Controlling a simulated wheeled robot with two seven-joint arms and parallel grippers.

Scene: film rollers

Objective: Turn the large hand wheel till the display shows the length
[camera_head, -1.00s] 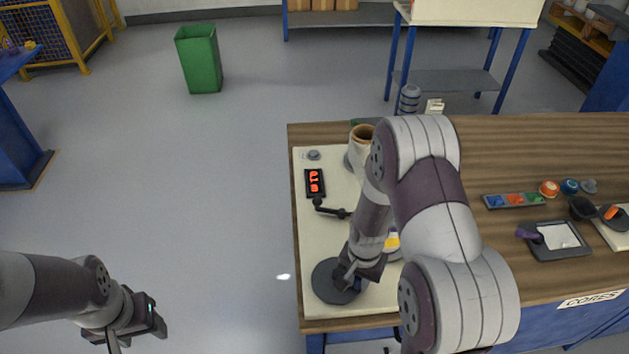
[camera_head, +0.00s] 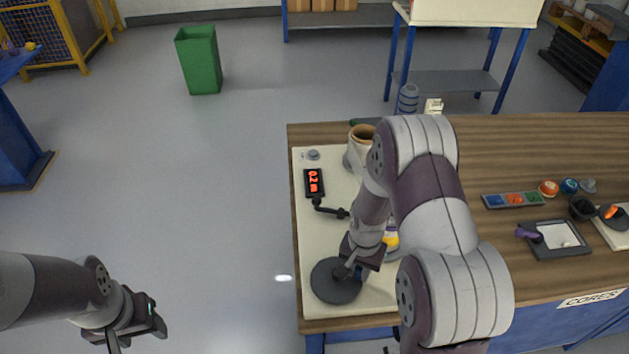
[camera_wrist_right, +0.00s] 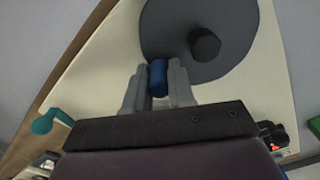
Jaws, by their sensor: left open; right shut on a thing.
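The large hand wheel (camera_head: 328,287) is a dark grey disc on the near left of the cream board. In the right wrist view the wheel (camera_wrist_right: 225,35) shows a dark hub and a blue handle (camera_wrist_right: 157,80) near its rim. My right gripper (camera_head: 354,272) is shut on that handle, one finger on each side; the fingers (camera_wrist_right: 157,70) show in the wrist view. The display (camera_head: 314,182) is a black box with red digits, seen sideways and too small to read surely. My left gripper (camera_head: 152,322) is open and empty over the floor, left of the table.
The cream board (camera_head: 310,240) lies on the wooden table's left end. A black crank (camera_head: 330,210) and a brown-rimmed pale roller (camera_head: 361,135) stand on it. My right arm hides part of the board. A tray of coloured pieces (camera_head: 513,201) and a framed pad (camera_head: 558,240) lie right.

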